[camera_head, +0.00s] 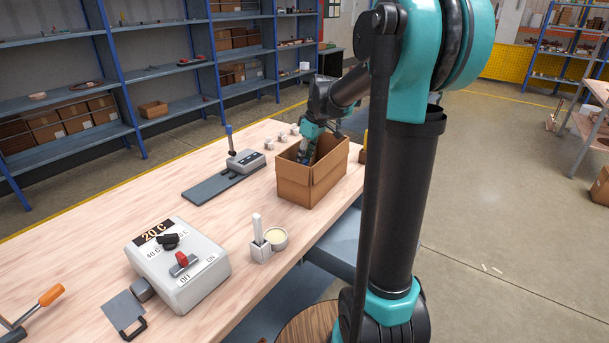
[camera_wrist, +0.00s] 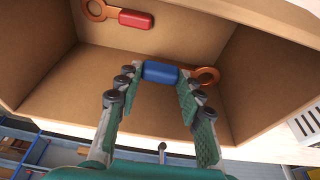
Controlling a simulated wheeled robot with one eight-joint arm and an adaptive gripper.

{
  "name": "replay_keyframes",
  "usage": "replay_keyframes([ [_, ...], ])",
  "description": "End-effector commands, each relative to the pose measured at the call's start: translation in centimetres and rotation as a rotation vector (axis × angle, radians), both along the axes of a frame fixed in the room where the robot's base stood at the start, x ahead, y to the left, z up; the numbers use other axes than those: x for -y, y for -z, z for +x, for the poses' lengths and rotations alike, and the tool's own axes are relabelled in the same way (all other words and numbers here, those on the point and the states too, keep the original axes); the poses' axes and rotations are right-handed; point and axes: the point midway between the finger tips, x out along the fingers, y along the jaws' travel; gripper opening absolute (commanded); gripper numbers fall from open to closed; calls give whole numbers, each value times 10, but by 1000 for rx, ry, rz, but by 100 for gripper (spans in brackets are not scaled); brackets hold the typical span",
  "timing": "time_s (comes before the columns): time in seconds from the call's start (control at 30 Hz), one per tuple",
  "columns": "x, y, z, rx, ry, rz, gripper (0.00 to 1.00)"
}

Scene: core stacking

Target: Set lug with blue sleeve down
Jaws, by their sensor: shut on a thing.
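The lug with blue sleeve (camera_wrist: 161,72) is between the fingertips of my gripper (camera_wrist: 155,85) in the wrist view. Its copper ring (camera_wrist: 208,76) sticks out to the right of the fingers. My gripper is shut on the blue sleeve, inside the open cardboard box (camera_wrist: 120,60). I cannot tell whether the lug touches the box floor. In the head view, my gripper (camera_head: 308,152) reaches down into the box (camera_head: 295,184) from above, and the box wall hides the lug.
A lug with red sleeve (camera_wrist: 128,18) lies in the box near the top of the wrist view. On the wooden table (camera_head: 90,240) stand a grey control box (camera_head: 190,275), a white holder with a round pot (camera_head: 275,238), a grey device (camera_head: 245,161) and several small pale blocks (camera_head: 281,137).

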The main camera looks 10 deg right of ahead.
Motion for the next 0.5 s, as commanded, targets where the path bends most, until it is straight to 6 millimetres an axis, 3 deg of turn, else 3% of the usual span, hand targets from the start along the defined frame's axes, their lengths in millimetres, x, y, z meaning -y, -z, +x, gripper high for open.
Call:
replay_keyframes([
  [0.5, 0, 58, 0, 0, 0, 0, 6],
])
